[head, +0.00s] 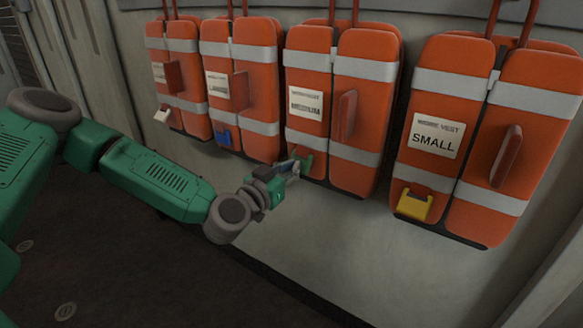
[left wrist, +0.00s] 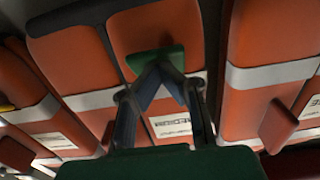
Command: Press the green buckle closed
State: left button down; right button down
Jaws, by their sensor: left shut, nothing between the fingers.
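The green buckle (head: 306,163) is on the lower strap of the third orange vest (head: 365,95) from the left in the head view. My left gripper (head: 293,167) is at the buckle and partly covers it. In the left wrist view the buckle (left wrist: 152,58) is a green block at the tips of my left gripper (left wrist: 160,70). The fingers are together, with nothing held between them. The tips overlap the buckle's edge; I cannot tell whether they touch it or whether the buckle is closed. My right gripper is in neither view.
Other orange vests hang along the grey wall, with a white buckle (head: 162,115), a blue buckle (head: 222,137) and a yellow buckle (head: 414,205). A red-brown block (head: 346,115) sticks out from the third vest. The wall below the vests is clear.

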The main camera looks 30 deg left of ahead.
pick_arm(q)
jog(key=shift+f, duration=0.2)
jog(key=shift+w, duration=0.4)
dwell(0.3)
jog(key=shift+f, duration=0.2)
jog(key=shift+w, duration=0.4)
dwell(0.5)
jog(key=shift+f, duration=0.1)
jog(key=shift+w, duration=0.15)
dwell(0.5)
dwell(0.3)
